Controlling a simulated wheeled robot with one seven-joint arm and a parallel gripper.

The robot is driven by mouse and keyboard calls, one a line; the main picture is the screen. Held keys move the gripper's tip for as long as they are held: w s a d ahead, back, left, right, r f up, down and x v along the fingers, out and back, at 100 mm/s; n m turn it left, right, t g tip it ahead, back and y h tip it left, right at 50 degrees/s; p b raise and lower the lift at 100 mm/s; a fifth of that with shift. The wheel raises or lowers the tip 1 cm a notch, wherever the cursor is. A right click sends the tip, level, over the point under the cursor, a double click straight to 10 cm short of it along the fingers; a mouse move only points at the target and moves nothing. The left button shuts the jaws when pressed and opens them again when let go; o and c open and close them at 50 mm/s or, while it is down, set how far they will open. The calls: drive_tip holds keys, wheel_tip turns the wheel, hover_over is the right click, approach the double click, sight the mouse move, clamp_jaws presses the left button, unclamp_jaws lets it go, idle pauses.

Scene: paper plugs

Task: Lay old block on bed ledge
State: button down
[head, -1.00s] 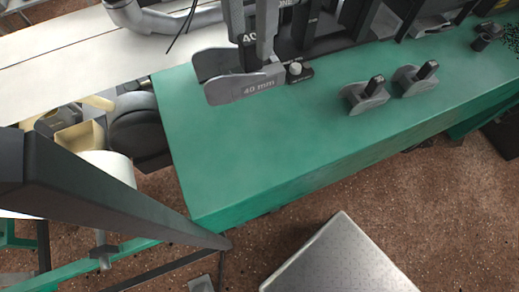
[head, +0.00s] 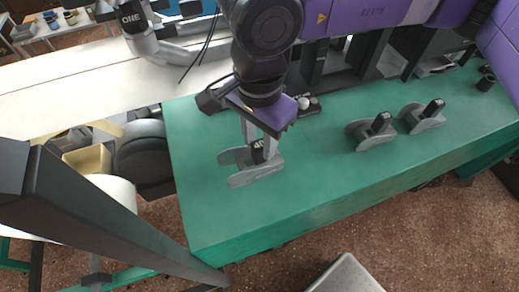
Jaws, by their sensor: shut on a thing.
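The old block (head: 250,178) is a grey piece with two side plates and a black tag marked 40. It is in the head view, left of centre, at the left part of the green bed ledge (head: 205,215). My gripper (head: 261,148) points down and is shut on the block's black tag. The block is at or just above the ledge's top; I cannot tell whether it touches. My wrist is above it and hides part of the ledge's back edge.
Two similar grey blocks (head: 372,134) (head: 422,118) with black tags stand to the right on the ledge. A pale knob (head: 304,103) is behind my gripper. A dark beam (head: 100,210) crosses the left foreground. The ledge's front left is clear.

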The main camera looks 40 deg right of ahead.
drive_tip(key=shift+f, duration=2)
drive_tip(key=c, duration=1)
unclamp_jaws()
drive_tip(key=shift+o, duration=0.2)
wheel_tip(320, 180, up, 12)
drive_tip(key=shift+r, duration=0.1)
